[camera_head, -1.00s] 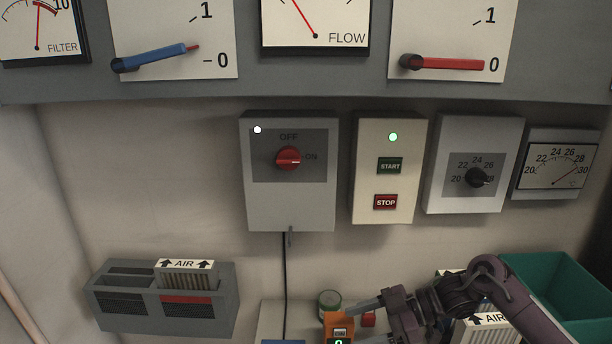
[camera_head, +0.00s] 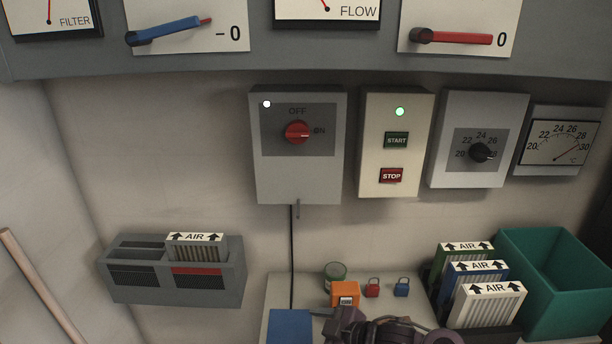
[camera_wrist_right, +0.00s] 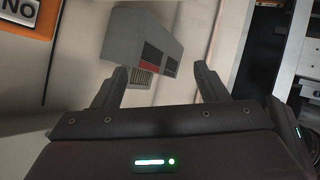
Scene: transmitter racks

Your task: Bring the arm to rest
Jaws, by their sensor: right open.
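My right arm shows at the bottom of the head view, low in front of the shelf, with its fingers partly out of clear sight. In the right wrist view my right gripper (camera_wrist_right: 162,90) is open, its two fingers apart with nothing between them. Beyond the fingers is the grey filter housing (camera_wrist_right: 145,50) on the wall, well apart from them. It also shows at the lower left of the head view (camera_head: 118,292), with one AIR filter (camera_head: 195,250) standing in it. My left gripper is not in view.
A shelf (camera_head: 278,290) carries an orange device (camera_head: 345,293), a jar (camera_head: 335,272), a red padlock (camera_head: 372,289) and a blue padlock (camera_head: 402,289). Several AIR filters (camera_head: 488,306) and a green bin (camera_head: 560,270) stand at right. The wall holds a red-knob switch box (camera_head: 298,180) and a START/STOP box (camera_head: 396,155).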

